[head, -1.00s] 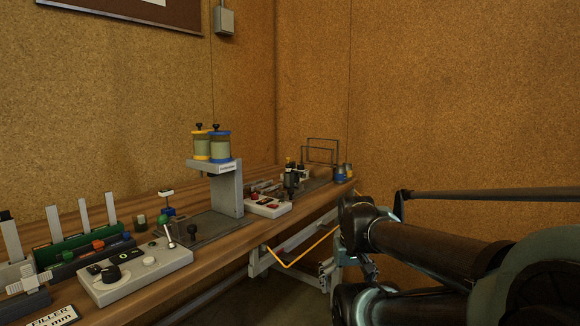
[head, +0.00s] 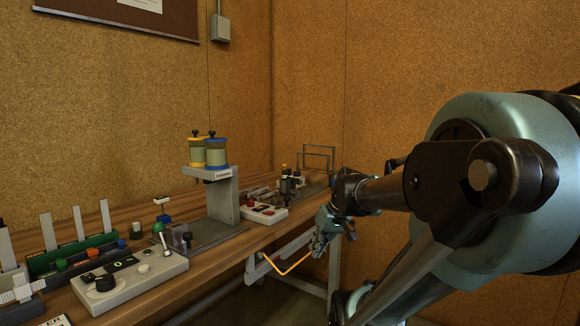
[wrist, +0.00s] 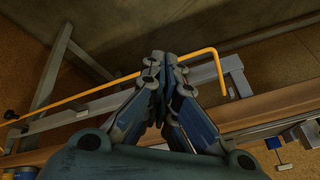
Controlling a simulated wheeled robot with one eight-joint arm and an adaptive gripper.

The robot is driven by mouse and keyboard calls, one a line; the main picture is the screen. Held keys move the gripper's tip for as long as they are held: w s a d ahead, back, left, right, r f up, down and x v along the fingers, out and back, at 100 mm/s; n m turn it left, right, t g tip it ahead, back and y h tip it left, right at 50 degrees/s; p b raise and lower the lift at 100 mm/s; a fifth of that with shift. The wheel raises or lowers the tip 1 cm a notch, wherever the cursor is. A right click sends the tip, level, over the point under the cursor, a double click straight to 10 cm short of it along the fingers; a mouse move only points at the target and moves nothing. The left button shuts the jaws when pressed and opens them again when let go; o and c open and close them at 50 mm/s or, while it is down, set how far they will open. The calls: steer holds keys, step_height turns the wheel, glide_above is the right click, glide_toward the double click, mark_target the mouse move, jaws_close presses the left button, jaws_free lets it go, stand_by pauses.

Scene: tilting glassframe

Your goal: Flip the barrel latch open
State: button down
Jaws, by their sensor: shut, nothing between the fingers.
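I cannot make out a barrel latch for certain in either view. My gripper (head: 318,246) is at the front edge of the wooden bench (head: 270,240), toward its far end. In the wrist view my gripper (wrist: 160,58) has its fingertips together, with nothing seen between them. A yellow bent rod (head: 285,268) hangs below the bench edge, left of my gripper in the head view. In the wrist view the yellow rod (wrist: 100,90) runs behind the fingers, and its hooked end (wrist: 219,72) shows to their right. I cannot tell whether the fingers touch it.
A grey stand (head: 223,195) with yellow and blue-lidded jars is on the bench. A control box with a lever (head: 130,280) stands nearer, and a box with red buttons (head: 262,214) farther along. Grey bench legs (head: 334,270) stand below. The cork walls (head: 400,60) close the corner.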

steer(key=w+a+r+n+t+y, duration=0.1)
steer(key=w+r+n+t+y, duration=0.1)
steer(key=w+r, duration=0.55)
steer(key=w+a+r+n+t+y, duration=0.15)
steer(key=w+r, duration=0.25)
steer(key=w, duration=0.7)
steer(key=w+d+r+n+t+y, duration=0.1)
steer(key=w+d+r+t, duration=0.1)
steer(key=w, duration=0.7)
steer(key=w+d+r+n+t+y, duration=0.1)
steer(key=w+d+r+t+y, duration=0.1)
steer(key=w+d+r, duration=0.2)
steer(key=w+r, duration=0.3)
steer(key=w, duration=0.2)
steer(key=shift+w, duration=0.3)
steer(key=x, duration=1.4)
steer(key=shift+r, duration=0.35)
steer(key=shift+d+t, duration=0.1)
steer(key=shift+t, duration=0.15)
steer(key=shift+m, duration=0.25)
